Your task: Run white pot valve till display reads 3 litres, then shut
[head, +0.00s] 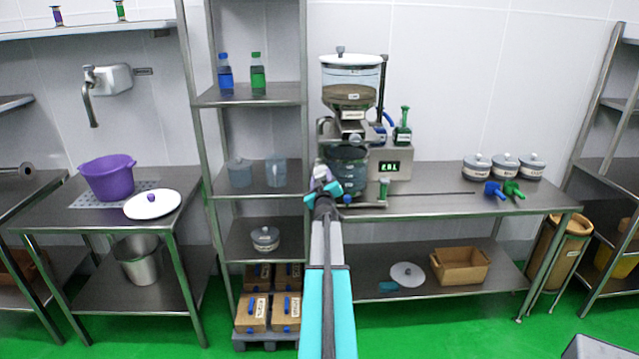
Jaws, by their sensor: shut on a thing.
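The dispenser stands at the left end of the middle bench. Its clear upper vessel (349,88) has a white lid and brown contents. Below its labelled metal middle (351,128) is a clear blue-grey container (350,172). A display (390,168) to the right shows green characters ending in L, too small to read surely. My gripper (324,188), with teal fingers, is at the dispenser's lower left front. It is shut on a small purple-and-white handle (322,172), mostly hidden by the fingers. I cannot tell how far the valve is turned, or see any flow.
Beside the dispenser are a green-topped bottle (403,125) and a small green-topped cylinder (384,190). Several lidded pots (504,166) and blue and green valve-like pieces (503,190) sit at the bench's right. A shelf rack (250,98) stands close left.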

